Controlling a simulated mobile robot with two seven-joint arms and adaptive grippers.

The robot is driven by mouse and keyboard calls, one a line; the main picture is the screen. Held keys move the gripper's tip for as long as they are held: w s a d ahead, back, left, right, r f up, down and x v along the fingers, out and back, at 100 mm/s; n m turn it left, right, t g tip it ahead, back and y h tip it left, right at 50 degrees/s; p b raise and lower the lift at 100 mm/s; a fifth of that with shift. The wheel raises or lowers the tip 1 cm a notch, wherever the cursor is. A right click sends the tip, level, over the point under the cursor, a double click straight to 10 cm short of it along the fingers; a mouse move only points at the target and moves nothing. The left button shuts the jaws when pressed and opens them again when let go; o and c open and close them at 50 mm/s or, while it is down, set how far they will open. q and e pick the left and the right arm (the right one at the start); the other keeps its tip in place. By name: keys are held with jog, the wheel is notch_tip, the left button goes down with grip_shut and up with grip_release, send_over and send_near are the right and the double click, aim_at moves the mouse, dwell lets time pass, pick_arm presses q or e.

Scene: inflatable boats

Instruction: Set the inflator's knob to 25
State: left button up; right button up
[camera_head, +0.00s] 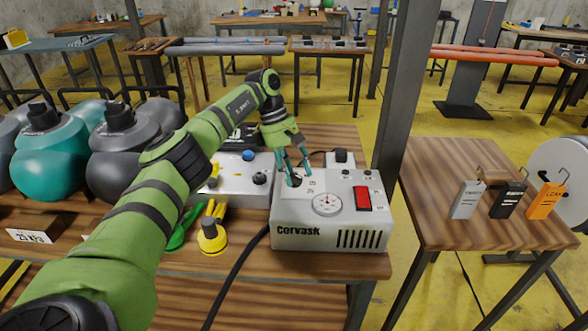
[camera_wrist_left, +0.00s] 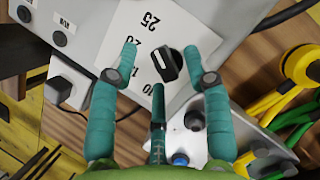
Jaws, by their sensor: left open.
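The inflator (camera_head: 330,228) is a white box marked "Corvask" on the wooden bench, with a red switch (camera_head: 362,198) and a round gauge (camera_head: 327,204) on top. Its black knob (camera_wrist_left: 170,64) shows in the wrist view beside printed numbers, with 25 at the top and 10 lower down. The knob bears a pale mark, but I cannot tell exactly which number it points to. My left gripper (camera_head: 293,168) is open over the inflator's back left corner. In the wrist view its teal fingers (camera_wrist_left: 160,58) stand on either side of the knob, apparently not touching it.
A second white device (camera_head: 235,183) with a blue knob stands left of the inflator. Yellow and green hose fittings (camera_head: 212,236) lie in front of it. A dark metal post (camera_head: 402,90) rises just right of the inflator. Tagged padlock-like items (camera_head: 508,199) stand on the right table.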

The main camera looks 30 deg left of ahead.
pick_arm(q)
jog(key=v, duration=0.7)
jog(key=shift+r, duration=0.25)
dwell(0.4)
